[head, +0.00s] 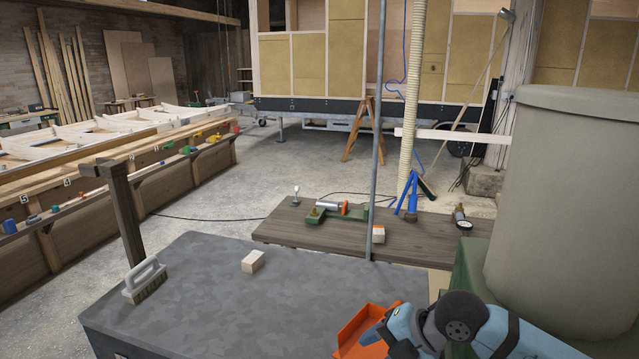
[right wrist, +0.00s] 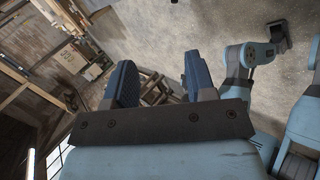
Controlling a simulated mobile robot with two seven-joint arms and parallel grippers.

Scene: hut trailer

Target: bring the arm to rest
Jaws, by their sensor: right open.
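My right arm (head: 455,318) comes in at the bottom right of the head view, bent, over the corner of the grey-topped table (head: 215,300). Its gripper cannot be made out there. In the right wrist view my right gripper (right wrist: 160,82) is open, its two blue fingers wide apart with nothing between them. It points toward the room, clear of any object. Light blue arm links of mine (right wrist: 245,60) show at the right of that view. My left gripper cannot be made out in either view.
An orange tray (head: 362,328) lies beside my right arm. A wooden block (head: 253,261) and a brush (head: 146,280) are on the table. A large grey-green drum (head: 560,200) stands close on the right. A low wooden board (head: 300,226) with tools lies beyond the table.

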